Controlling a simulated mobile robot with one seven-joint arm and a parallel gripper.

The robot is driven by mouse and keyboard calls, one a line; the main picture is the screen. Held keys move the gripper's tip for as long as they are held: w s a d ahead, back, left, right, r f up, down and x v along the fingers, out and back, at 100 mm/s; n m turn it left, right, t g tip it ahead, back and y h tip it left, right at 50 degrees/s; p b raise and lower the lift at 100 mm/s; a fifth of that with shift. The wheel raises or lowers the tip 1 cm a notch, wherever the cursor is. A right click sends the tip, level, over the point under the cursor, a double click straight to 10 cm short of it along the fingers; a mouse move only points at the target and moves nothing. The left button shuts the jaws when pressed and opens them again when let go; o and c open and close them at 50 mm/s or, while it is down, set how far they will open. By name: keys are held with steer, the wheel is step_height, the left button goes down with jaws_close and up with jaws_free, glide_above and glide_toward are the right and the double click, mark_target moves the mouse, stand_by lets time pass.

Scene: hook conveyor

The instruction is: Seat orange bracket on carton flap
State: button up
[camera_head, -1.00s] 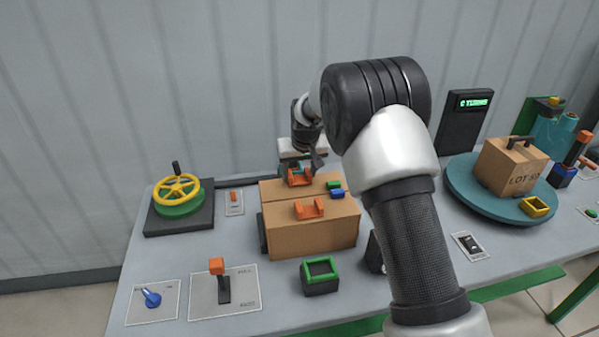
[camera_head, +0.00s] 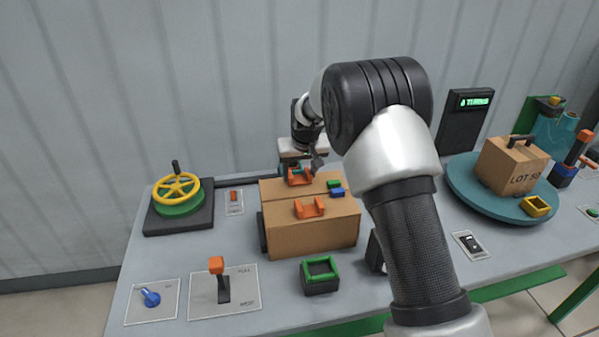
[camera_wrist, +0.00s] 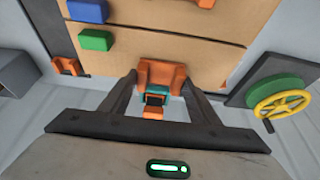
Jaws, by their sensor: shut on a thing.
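The brown carton (camera_head: 315,240) stands on the bench, its top split by a seam into two flaps. My gripper (camera_wrist: 160,84) is shut on an orange bracket (camera_wrist: 161,74) at the carton's rear edge. In the head view this bracket (camera_head: 299,178) is at the back of the rear flap, partly hidden by my gripper. A teal piece (camera_wrist: 158,91) shows between the fingers by the bracket. I cannot tell whether the bracket touches the flap. A second orange bracket (camera_head: 310,208) sits on the front part of the carton top, clear of my gripper.
A green block (camera_head: 333,184) and a blue block (camera_head: 337,192) lie on the carton top beside the brackets. A yellow handwheel (camera_head: 177,188) stands left. A green-rimmed box (camera_head: 320,276) stands in front. A turntable (camera_head: 470,190) with a second carton (camera_head: 511,166) is right.

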steer(key=shift+f, duration=0.15)
steer(key=o, duration=1.1)
steer(key=s+d+f+v, duration=0.1)
steer(key=d+v, duration=0.1)
steer(key=v, duration=1)
steer(key=s+d+f+v, duration=0.1)
steer(key=s+d+v, duration=0.1)
steer(key=v, duration=1.1)
steer(key=s+d+r+m+t, duration=0.1)
steer(key=s+d+r, duration=0.1)
steer(key=s+d, duration=0.5)
steer(key=s+d+r+m, duration=0.1)
steer(key=s+d+r, duration=0.15)
steer(key=s, duration=0.75)
steer(key=shift+m+h, duration=0.6)
steer(key=s+d+f, duration=0.1)
steer(key=s, duration=0.3)
steer(key=s+d+f, duration=0.1)
steer(key=s+f, duration=0.1)
steer(key=s, duration=0.2)
steer(key=s+d+f, duration=0.1)
steer(key=s, duration=0.3)
steer(key=shift+d+f, duration=0.25)
steer(key=shift+d, duration=0.1)
